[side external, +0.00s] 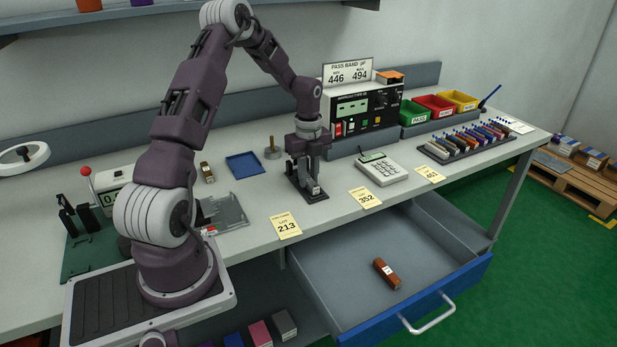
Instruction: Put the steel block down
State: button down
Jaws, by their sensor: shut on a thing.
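My gripper (306,176) points down at the middle of the bench, over a small dark pad (321,197). It is shut on the steel block (316,190), a small grey piece of which only the near end shows between the fingers. The fingers hide the rest of the block. The block is at or just above the pad; I cannot tell whether it touches.
A blue tray (244,164) and a brass weight-like post (272,150) are to the left. Below, an open drawer (345,262) holds a brown block (386,273).

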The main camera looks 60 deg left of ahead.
aim_at(309, 179)
jog(key=shift+f, duration=0.15)
jog(key=c, duration=1.3)
grip_release()
notch_tip(309, 179, up, 12)
jog(key=s+d+r+n+t+y, duration=0.15)
jog(key=d+r+n, duration=0.25)
jog(key=d+r, duration=0.55)
jog(key=s+d+r+n+t+h, duration=0.1)
jog(key=s+d+n+t, duration=0.3)
jog(key=s+d+n, duration=1)
jog(key=s+d+r, duration=0.1)
jog(key=s+d, duration=0.3)
jog(key=s, duration=0.2)
jog(key=shift+d, duration=0.35)
